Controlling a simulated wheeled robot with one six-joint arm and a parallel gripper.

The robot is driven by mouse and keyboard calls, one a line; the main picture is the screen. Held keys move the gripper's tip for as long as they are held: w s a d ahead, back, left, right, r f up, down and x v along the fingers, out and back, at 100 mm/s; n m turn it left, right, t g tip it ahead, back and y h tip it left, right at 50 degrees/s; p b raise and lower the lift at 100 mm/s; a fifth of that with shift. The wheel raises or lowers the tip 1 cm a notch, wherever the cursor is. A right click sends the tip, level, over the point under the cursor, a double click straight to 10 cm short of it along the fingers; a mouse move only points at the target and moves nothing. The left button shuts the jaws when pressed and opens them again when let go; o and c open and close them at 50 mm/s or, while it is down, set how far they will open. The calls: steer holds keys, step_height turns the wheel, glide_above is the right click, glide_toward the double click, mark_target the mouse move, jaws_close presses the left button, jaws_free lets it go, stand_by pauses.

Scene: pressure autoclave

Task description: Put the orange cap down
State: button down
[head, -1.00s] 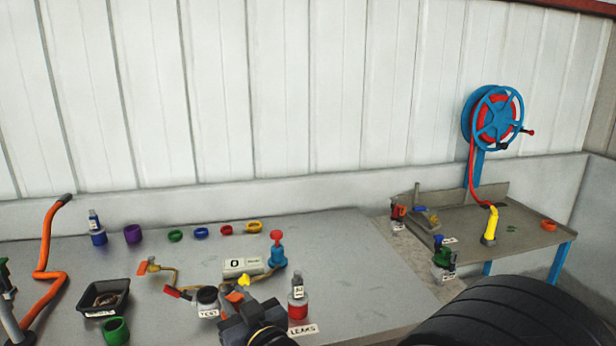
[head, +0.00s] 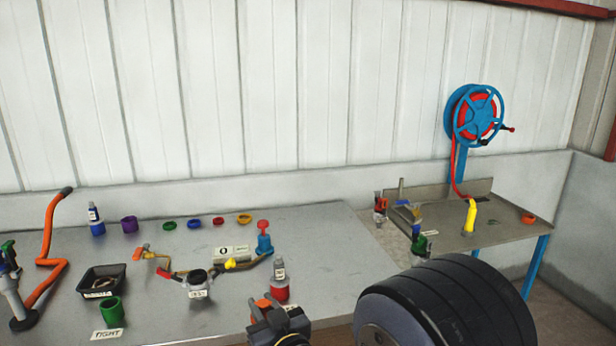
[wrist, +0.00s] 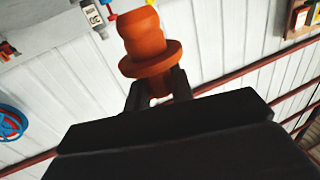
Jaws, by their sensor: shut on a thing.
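The orange cap (wrist: 146,42), with a rounded body and a wide flange, stands up from my gripper (wrist: 156,90) in the wrist view. The two dark fingers are shut on its narrow stem below the flange. In the head view my gripper (head: 272,310) is at the bottom middle, in front of the workbench (head: 340,235). Only a little orange shows at its fingers there, so the cap's outline is unclear. I cannot tell its height above the bench.
A red-based bottle (head: 280,288) is close behind my gripper. A gauge (head: 198,278) with pipework stands left. A black tray (head: 103,281) and green cup (head: 112,312) are farther left. Coloured rings line the back. Bare bench shows between tray and gauge.

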steer(key=w+d+f+m+t+h, duration=0.1)
steer(key=d+f+m+h, duration=0.25)
steer(key=d+f, duration=0.65)
steer(key=d+f+m+t+h, duration=0.15)
steer(key=d+f+h, duration=0.45)
steer(key=d, duration=0.8)
steer(key=s+f, duration=0.4)
steer(key=f, duration=0.2)
steer(key=shift+d+f+m+y+p, duration=0.2)
steer(key=shift+f+m+y+p, duration=0.1)
steer(key=shift+m+y+p, duration=0.1)
